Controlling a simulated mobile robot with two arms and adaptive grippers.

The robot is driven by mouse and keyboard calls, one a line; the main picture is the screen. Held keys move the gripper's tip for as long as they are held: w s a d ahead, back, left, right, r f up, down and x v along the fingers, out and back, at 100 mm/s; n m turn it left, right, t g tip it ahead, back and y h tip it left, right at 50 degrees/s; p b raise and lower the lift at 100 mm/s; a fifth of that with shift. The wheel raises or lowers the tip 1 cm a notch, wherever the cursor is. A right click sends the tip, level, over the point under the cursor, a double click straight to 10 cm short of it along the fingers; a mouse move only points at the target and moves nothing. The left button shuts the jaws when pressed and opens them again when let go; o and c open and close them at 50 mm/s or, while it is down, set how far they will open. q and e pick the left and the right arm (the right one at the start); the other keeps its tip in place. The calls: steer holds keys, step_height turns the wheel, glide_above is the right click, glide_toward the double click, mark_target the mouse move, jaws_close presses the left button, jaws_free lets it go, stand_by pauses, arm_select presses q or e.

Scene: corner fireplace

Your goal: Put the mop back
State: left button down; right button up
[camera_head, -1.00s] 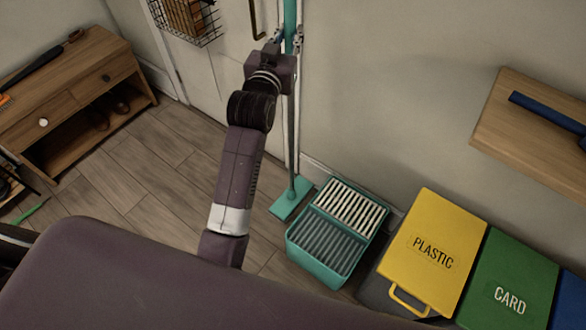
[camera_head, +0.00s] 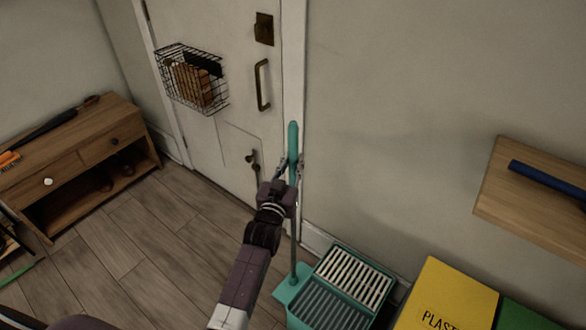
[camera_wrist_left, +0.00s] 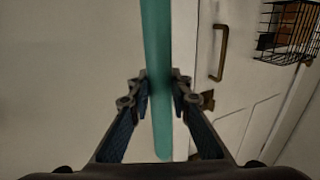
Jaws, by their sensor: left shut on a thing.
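The mop has a teal upper handle (camera_head: 293,141), a thin grey lower pole and a flat teal head (camera_head: 293,283). It stands nearly upright in front of the door frame, its head low beside the teal bucket. My left gripper (camera_head: 289,170) is shut on the handle, a little below its top. The handle also runs between the fingers in the left wrist view (camera_wrist_left: 158,85). The teal bucket (camera_head: 300,318) with ribbed grey and pale inserts stands just right of the mop head. Whether the head touches the floor or bucket is unclear. My right gripper is out of view.
A white door (camera_head: 215,120) with a wire basket (camera_head: 175,87) is behind my arm. A wooden cabinet (camera_head: 75,160) stands at left. A yellow bin (camera_head: 450,290) and green bin (camera_head: 525,318) are at right, below a wall shelf (camera_head: 500,200).

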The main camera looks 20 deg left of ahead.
arm_select(q)
steer(key=shift+f, duration=1.25)
steer(key=c, duration=1.8)
jaws_free()
steer(key=shift+f, duration=0.1)
steer(key=shift+s, duration=0.1)
